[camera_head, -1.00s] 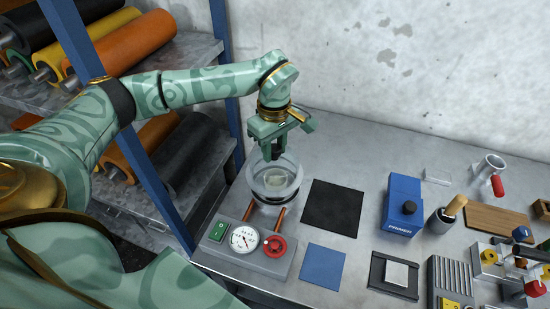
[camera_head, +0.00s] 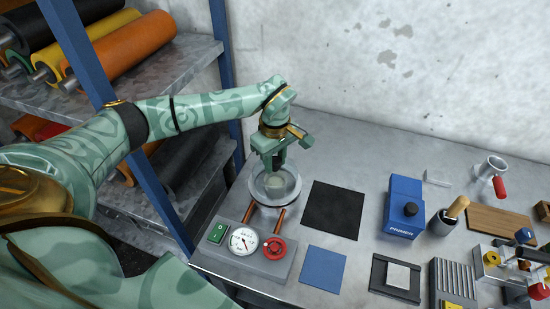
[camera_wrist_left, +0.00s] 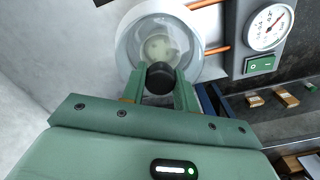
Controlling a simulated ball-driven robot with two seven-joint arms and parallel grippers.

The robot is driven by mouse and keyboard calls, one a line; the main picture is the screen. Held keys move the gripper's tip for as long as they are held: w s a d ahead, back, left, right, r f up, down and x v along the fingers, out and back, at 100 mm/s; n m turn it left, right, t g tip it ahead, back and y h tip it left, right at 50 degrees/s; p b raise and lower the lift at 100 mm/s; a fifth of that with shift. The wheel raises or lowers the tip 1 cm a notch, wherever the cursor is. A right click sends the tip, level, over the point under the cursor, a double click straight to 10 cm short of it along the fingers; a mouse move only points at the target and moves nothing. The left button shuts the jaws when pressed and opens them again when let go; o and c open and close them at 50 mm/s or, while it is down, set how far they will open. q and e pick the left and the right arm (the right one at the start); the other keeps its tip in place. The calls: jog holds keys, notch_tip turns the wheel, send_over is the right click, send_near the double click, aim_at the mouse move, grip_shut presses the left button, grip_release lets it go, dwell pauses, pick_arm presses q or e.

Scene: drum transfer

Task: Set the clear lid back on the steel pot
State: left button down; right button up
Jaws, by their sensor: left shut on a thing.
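The clear lid (camera_head: 288,187) is round and see-through, with a black knob (camera_wrist_left: 160,78). My left gripper (camera_head: 275,168) is shut on this knob from above. In the left wrist view the knob sits between the two fingertips, with the lid (camera_wrist_left: 135,40) spread out beyond it. The steel pot (camera_head: 262,209) is directly below the lid, mostly covered by it. I cannot tell whether the lid touches the rim. My right gripper is not in view.
A control box (camera_head: 250,262) with a gauge, green switch and red knob stands in front, joined by copper pipes. A black mat (camera_head: 332,209) and blue mat (camera_head: 324,264) lie right of it. A blue primer box (camera_head: 404,205) stands further right. A blue post (camera_head: 150,165) rises at left.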

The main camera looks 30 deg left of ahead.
pick_arm(q)
jog(key=shift+f, duration=0.25)
jog(key=c, duration=1.1)
grip_release()
notch_tip(320, 180, up, 13)
jog(key=shift+r+p, duration=0.15)
jog(key=shift+p, duration=0.65)
